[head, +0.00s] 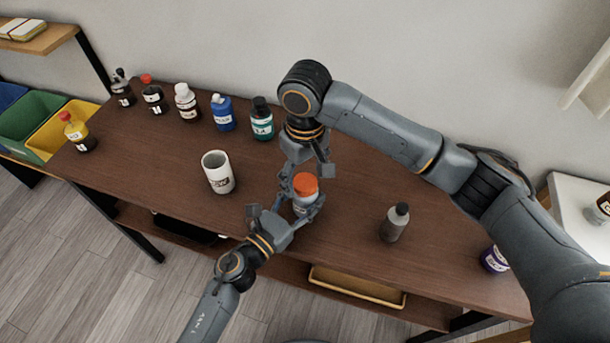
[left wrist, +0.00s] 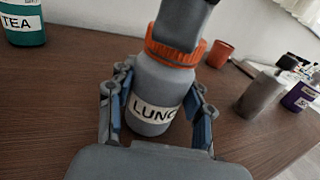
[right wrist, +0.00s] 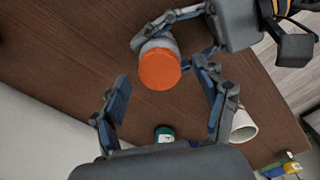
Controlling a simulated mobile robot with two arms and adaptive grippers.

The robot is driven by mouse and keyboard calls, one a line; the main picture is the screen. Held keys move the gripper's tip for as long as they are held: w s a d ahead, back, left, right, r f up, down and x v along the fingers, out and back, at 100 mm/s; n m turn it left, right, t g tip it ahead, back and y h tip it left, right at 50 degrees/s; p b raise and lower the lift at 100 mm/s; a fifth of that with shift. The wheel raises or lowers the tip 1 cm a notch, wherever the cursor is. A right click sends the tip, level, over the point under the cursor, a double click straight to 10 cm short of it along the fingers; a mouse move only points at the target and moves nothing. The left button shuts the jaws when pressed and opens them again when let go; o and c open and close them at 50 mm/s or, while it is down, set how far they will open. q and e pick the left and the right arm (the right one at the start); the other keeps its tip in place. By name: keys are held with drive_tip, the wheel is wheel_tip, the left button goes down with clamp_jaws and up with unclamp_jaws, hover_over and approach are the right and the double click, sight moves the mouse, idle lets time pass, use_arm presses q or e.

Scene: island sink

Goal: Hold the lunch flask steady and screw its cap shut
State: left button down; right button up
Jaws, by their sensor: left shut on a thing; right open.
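The lunch flask (head: 303,206) stands upright on the brown table, a grey bottle with an orange cap (head: 305,184) on top. My left gripper (head: 301,203) is shut around its body. In the left wrist view the flask (left wrist: 155,92) sits between both fingers, its label partly hidden. The cap (left wrist: 180,52) rests on the neck there; how tightly it is screwed I cannot tell. My right gripper (head: 306,171) is open above the flask. In the right wrist view its fingers are spread on either side of the cap (right wrist: 160,69). I cannot see them touching it.
A white mug (head: 218,173) stands left of the flask, a grey bottle (head: 395,222) to the right. Several bottles line the back, including a green one (head: 262,120). A purple bottle (head: 494,260) is far right.

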wheel_tip(320, 180, up, 11)
drive_tip(key=shift+r, duration=0.15)
use_arm(q)
drive_tip(key=shift+c, duration=2.4)
unclamp_jaws()
drive_tip(key=v, duration=1.2)
drive_tip(key=shift+s+a+f, duration=0.1)
